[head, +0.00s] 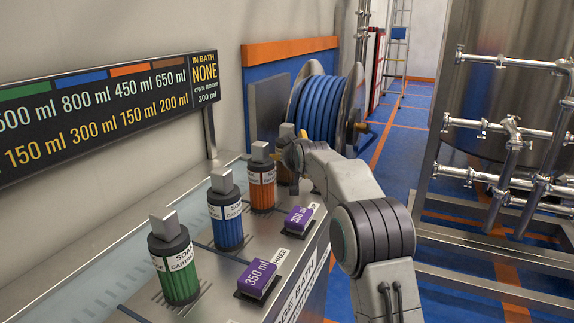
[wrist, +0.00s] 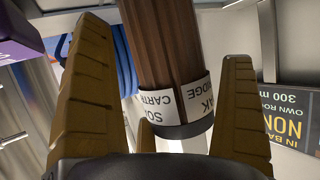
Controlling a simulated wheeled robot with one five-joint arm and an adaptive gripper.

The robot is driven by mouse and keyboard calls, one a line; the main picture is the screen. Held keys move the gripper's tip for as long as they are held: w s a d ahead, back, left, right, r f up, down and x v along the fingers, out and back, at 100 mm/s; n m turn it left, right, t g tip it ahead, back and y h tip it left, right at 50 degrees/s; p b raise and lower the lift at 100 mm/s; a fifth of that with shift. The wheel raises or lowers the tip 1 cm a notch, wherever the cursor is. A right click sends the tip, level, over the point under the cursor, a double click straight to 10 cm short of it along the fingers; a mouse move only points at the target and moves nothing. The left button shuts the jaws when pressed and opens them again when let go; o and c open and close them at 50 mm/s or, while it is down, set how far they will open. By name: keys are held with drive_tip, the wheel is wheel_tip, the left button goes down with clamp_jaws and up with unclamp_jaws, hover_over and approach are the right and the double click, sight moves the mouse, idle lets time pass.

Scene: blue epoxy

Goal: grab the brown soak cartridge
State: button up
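The brown soak cartridge (wrist: 165,45) fills the middle of the wrist view, inverted there, with its white label (wrist: 182,103) and dark collar showing. My gripper (wrist: 164,42) is open, with one yellow-brown finger on each side of the cartridge. In the head view the brown cartridge (head: 283,176) stands at the far end of the cartridge row, mostly hidden behind my gripper and the orange cartridge.
Orange (head: 262,188), blue (head: 226,219) and green (head: 176,269) cartridges stand nearer on the steel bench. Purple blocks marked 350 ml (head: 257,278) and 300 ml (head: 299,219) sit along its front. A blue hose reel (head: 318,109) is behind. The sign (head: 110,100) hangs at left.

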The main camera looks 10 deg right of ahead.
drive_tip(key=c, duration=1)
drive_tip(key=shift+c, duration=0.5)
drive_tip(key=shift+r, duration=0.15)
